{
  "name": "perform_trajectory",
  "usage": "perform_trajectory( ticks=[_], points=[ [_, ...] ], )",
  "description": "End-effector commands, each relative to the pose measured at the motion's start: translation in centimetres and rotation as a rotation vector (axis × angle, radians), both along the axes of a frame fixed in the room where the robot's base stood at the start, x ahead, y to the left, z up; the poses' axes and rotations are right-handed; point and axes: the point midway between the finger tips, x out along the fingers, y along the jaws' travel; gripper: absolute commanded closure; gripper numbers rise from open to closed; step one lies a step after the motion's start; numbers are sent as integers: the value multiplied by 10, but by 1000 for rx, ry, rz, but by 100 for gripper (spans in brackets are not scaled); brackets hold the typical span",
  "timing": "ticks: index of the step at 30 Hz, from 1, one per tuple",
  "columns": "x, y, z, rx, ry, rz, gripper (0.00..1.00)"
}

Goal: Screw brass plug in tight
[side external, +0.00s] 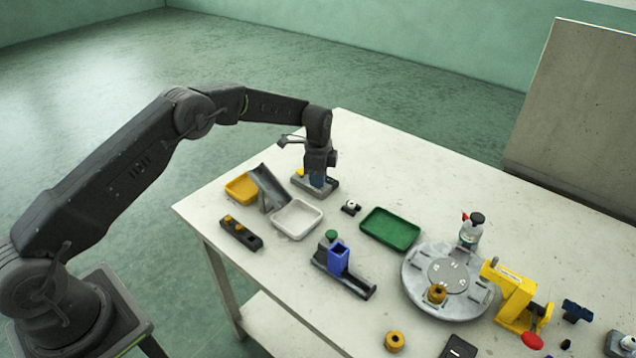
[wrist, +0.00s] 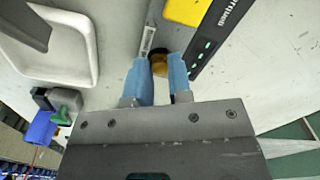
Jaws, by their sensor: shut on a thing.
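My gripper (side external: 318,182) points down over a grey fixture (side external: 331,187) at the back left of the table. In the wrist view my two blue fingers (wrist: 160,68) stand on either side of the brass plug (wrist: 159,60) and are shut on it. The plug sits down at the grey fixture, which also shows in the wrist view (wrist: 147,38). The fingers hide part of the plug, so its thread and how deep it sits cannot be seen. In the side view the plug is hidden behind my gripper.
Close by are a white tray (side external: 297,236), a grey chute (side external: 268,188), a yellow tray (side external: 236,195) and a black block with brass pieces (side external: 241,234). A dark unit with green lights (wrist: 203,50) is beside my fingers. A green tray (side external: 391,246) and round turntable (side external: 415,300) stand farther right.

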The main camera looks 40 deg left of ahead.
Motion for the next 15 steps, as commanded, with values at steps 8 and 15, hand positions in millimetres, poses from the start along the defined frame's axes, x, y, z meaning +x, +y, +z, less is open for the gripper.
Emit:
perform_trajectory(
  ticks=[8,15],
  points=[
    [0,0,0,0,-1,-131,98],
    [0,0,0,0,-1,-168,98]
  ],
)
